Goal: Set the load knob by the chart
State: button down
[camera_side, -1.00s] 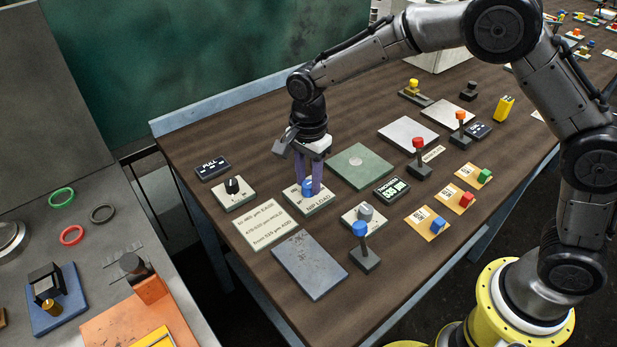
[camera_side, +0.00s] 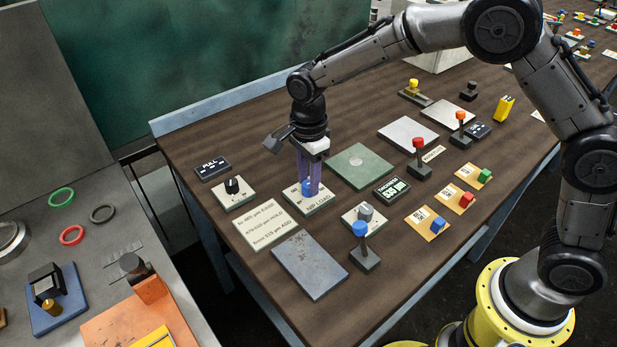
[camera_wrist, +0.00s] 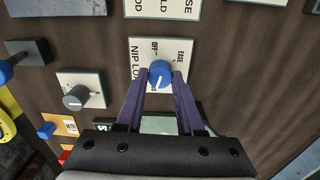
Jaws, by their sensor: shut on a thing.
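The blue load knob (camera_side: 307,186) stands on a white plate marked NIP LOAD (camera_side: 322,202). In the wrist view the knob (camera_wrist: 160,73) has a white pointer line, with OFF and EASE printed on the plate above it. My gripper (camera_side: 310,184) points straight down, its purple fingers shut on either side of the knob. The chart (camera_side: 265,219) is a white card with lines for EASE, HOLD and ADD, left of the plate. The dark thickness display (camera_side: 392,189) is to the right, its digits too small to read surely.
A black knob on a PULL plate (camera_side: 233,192) is at the left. A grey knob (camera_side: 365,212) and a blue-topped lever (camera_side: 361,236) stand in front. A green plate (camera_side: 360,165) lies just behind. Red-topped (camera_side: 418,147) and orange-topped (camera_side: 460,122) levers stand farther right.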

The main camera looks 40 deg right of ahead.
jog(key=c, duration=0.5)
grip_release()
jog(key=shift+r, duration=0.1)
notch_tip(320, 180, up, 14)
jog(key=shift+f, duration=0.1)
